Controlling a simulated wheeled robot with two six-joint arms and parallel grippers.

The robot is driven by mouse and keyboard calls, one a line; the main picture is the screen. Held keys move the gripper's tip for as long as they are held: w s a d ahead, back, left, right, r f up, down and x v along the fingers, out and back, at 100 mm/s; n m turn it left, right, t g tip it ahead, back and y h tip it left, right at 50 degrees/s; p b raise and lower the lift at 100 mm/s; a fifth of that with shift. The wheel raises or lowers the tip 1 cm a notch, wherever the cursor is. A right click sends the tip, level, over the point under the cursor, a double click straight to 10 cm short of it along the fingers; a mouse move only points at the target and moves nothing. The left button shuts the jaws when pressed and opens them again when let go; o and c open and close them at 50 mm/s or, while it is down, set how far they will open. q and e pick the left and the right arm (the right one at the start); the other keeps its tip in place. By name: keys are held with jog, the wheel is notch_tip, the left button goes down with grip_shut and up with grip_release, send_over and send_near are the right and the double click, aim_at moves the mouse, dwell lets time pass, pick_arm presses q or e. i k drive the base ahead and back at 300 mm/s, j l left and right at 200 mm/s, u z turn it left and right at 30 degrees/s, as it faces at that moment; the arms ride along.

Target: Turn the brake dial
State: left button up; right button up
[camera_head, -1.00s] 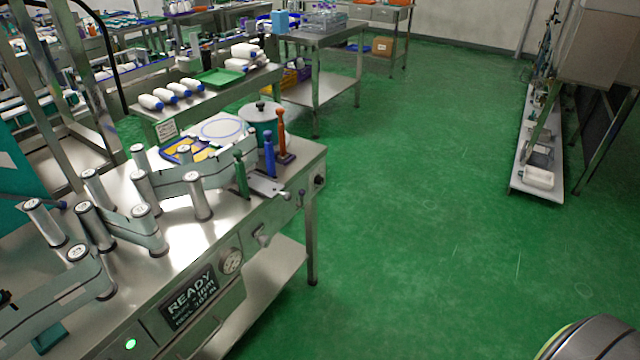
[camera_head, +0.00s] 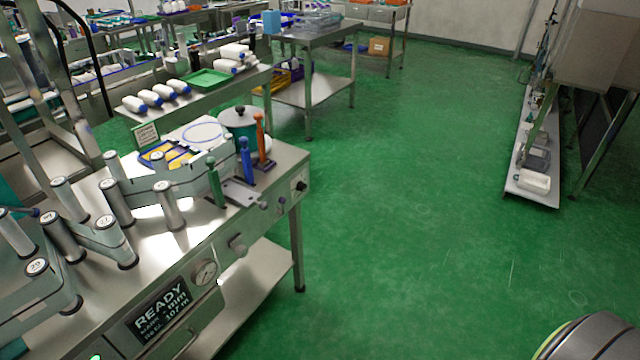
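The steel sleeve applicator bench (camera_head: 110,290) fills the lower left, with numbered rollers (camera_head: 168,205) on its top. Its front face carries a grey knob (camera_head: 237,243), a round white gauge (camera_head: 205,272) and a lit READY display (camera_head: 160,312). A small dark dial on a pale plate (camera_head: 300,186) sits near the right corner. I cannot read which of these is the brake dial. Neither of my grippers is in view.
Green, blue and orange handled levers (camera_head: 245,158) stand at the bench's right end, near a lidded pot (camera_head: 240,122). Behind is a table with white bottles (camera_head: 150,97) and a green tray (camera_head: 208,79). Green floor (camera_head: 420,210) is open to the right.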

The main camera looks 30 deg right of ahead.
aim_at(301, 187)
jog(key=i+l, duration=0.1)
jog(key=l, duration=1.6)
jog(key=i+l, duration=0.15)
jog(key=l, duration=0.7)
